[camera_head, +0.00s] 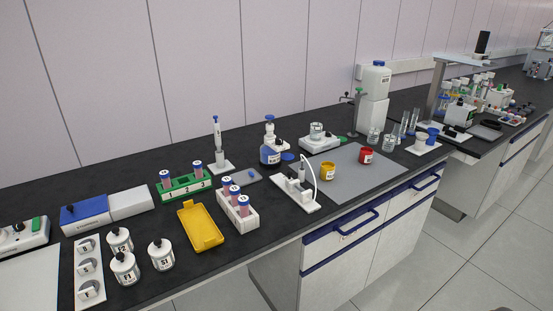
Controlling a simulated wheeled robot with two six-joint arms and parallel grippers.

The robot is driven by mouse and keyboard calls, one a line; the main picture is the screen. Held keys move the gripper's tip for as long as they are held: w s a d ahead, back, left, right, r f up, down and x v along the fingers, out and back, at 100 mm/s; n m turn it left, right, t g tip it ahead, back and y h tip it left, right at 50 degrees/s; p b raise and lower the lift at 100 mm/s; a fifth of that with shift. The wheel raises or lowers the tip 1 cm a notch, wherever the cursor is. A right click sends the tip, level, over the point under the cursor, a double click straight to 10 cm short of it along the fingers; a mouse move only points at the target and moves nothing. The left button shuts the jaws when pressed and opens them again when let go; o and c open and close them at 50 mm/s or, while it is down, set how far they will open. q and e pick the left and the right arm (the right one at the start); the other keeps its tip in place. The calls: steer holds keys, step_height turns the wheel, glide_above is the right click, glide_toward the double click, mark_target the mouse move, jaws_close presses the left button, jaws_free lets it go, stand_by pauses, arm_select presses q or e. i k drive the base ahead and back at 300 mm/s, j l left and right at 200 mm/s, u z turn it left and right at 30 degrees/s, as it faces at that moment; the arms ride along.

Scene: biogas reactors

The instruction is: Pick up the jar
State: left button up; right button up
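Several white labelled jars with dark knobs stand at the lower left of the bench: a front jar (125,270), a back jar (119,241) and a right jar (161,255). All are upright. A small yellow jar (328,172) and a small red jar (366,156) stand on the grey mat (345,190). I cannot tell which jar the task means. Neither of my grippers is in view.
A white strip with knobs (82,292) lies left of the white jars. A yellow tray (201,228), a green rack (184,189) and a white tube rack (237,214) stand to their right. A blue-capped bottle (270,152) stands behind. Dark bench shows between the items.

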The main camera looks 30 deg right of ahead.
mark_target(327, 171)
steer(key=i+l+u, duration=0.15)
steer(key=l+u, duration=0.2)
steer(key=l, duration=1)
steer(key=l+u, duration=0.4)
steer(key=l, duration=0.9)
